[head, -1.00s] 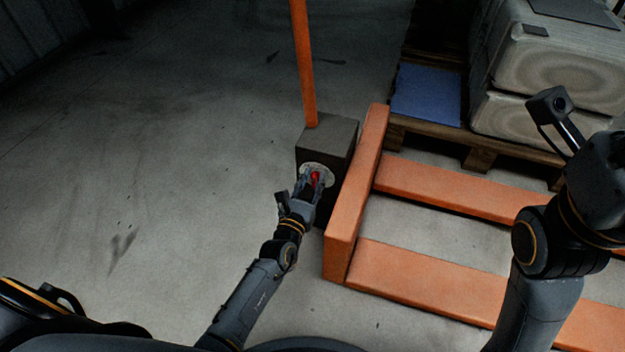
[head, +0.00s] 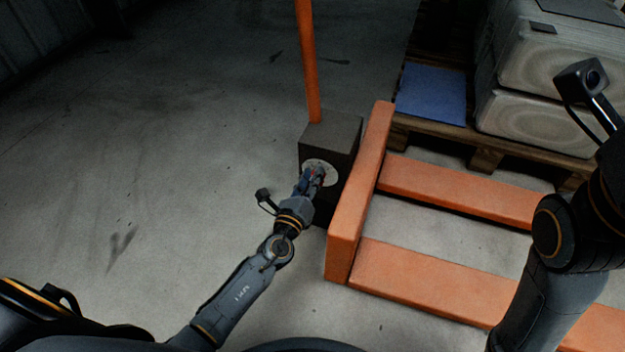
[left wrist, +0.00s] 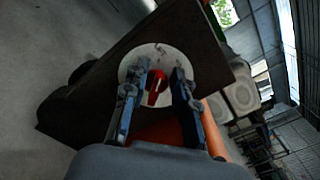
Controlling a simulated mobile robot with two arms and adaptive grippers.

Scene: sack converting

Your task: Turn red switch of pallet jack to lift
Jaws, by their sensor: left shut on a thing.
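The pallet jack has a dark box-shaped body (head: 333,132) with an orange handle bar (head: 308,60) and orange forks (head: 450,188). A round pale dial plate (left wrist: 145,66) is on the box's face, with the red switch (left wrist: 157,86) at its middle. My left gripper (head: 317,176) is at the dial, shut on the red switch, with one finger on each side of it. In the head view the fingers hide most of the switch. My right arm shows at the right edge, but its gripper is outside the picture.
A wooden pallet (head: 482,140) with stacked pale sacks (head: 545,60) and a blue sheet (head: 432,93) stands behind the forks at the upper right. The concrete floor (head: 150,150) left of the jack is clear.

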